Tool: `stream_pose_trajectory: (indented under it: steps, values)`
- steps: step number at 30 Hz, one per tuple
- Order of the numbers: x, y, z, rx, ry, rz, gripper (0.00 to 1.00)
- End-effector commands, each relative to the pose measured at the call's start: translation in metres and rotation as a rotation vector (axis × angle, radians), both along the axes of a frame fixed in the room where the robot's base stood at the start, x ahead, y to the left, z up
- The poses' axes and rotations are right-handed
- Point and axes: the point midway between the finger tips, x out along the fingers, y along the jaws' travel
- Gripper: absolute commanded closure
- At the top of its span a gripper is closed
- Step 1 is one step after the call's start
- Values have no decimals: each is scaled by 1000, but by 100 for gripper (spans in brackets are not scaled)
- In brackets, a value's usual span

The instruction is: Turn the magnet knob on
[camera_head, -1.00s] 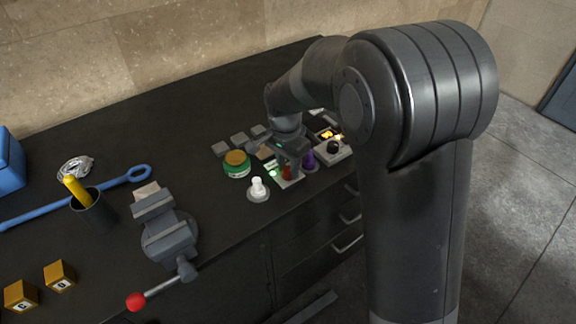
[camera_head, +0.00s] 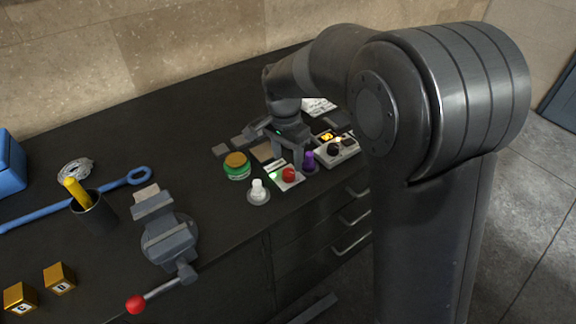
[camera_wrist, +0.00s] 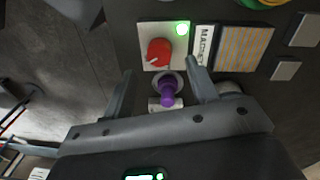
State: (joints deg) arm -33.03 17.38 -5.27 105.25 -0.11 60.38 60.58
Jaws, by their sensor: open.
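The red magnet knob (camera_wrist: 158,52) is on a white panel (camera_wrist: 150,29) with a lit green lamp (camera_wrist: 182,28) and a "MAGNET" label (camera_wrist: 205,40) beside it. A white mark on the knob points to its lower left in the wrist view. The knob (camera_head: 289,174) also shows uncovered in the head view. My gripper (camera_wrist: 159,70) is open and empty, its fingertips apart on either side just short of the knob. In the head view my gripper (camera_head: 286,155) is behind the panel, pointing down. I cannot tell its exact height.
A purple peg-shaped piece (camera_wrist: 167,90) stands close to the knob, between my fingers in the wrist view. A white knob-like piece (camera_head: 258,190), a green-and-orange jar (camera_head: 237,165) and a control box (camera_head: 336,151) surround the panel. A vise (camera_head: 168,235) stands left.

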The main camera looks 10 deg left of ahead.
Motion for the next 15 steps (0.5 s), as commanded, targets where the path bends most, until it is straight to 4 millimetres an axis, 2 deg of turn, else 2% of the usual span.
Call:
stream_pose_trajectory:
  steps: [1, 6, 10, 15]
  values:
    - [1, 1, 12, 3, -5, 0, 47]
    - [2, 2, 42, 2, -3, -1, 47]
    - [2, 3, 56, 2, -1, -1, 47]
    - [2, 3, 62, 0, 0, -1, 47]
